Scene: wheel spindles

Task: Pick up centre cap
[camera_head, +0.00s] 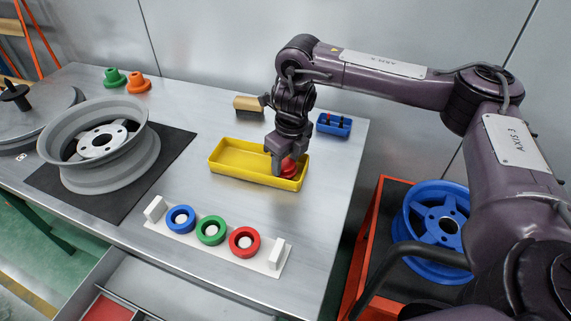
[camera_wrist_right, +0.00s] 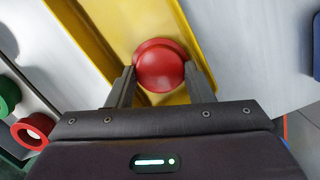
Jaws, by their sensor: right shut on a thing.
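The centre cap (camera_wrist_right: 159,66) is a round red piece between the two fingers of my right gripper (camera_wrist_right: 162,82) in the right wrist view. In the head view my right gripper (camera_head: 286,166) points down into the right end of the yellow tray (camera_head: 228,177), shut on the red cap (camera_head: 288,167). The gripper partly hides the cap there. I cannot tell whether the cap still touches the tray floor. The yellow tray (camera_wrist_right: 112,40) also shows beneath the cap in the wrist view. My left gripper is not in view.
A white rack (camera_head: 274,262) with blue, green and red rings stands in front of the tray. A grey wheel (camera_head: 110,172) lies on a dark mat at left. A brush (camera_head: 248,104) and a small blue bin (camera_head: 334,125) are behind. A blue wheel (camera_head: 437,220) sits in an orange-edged cart.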

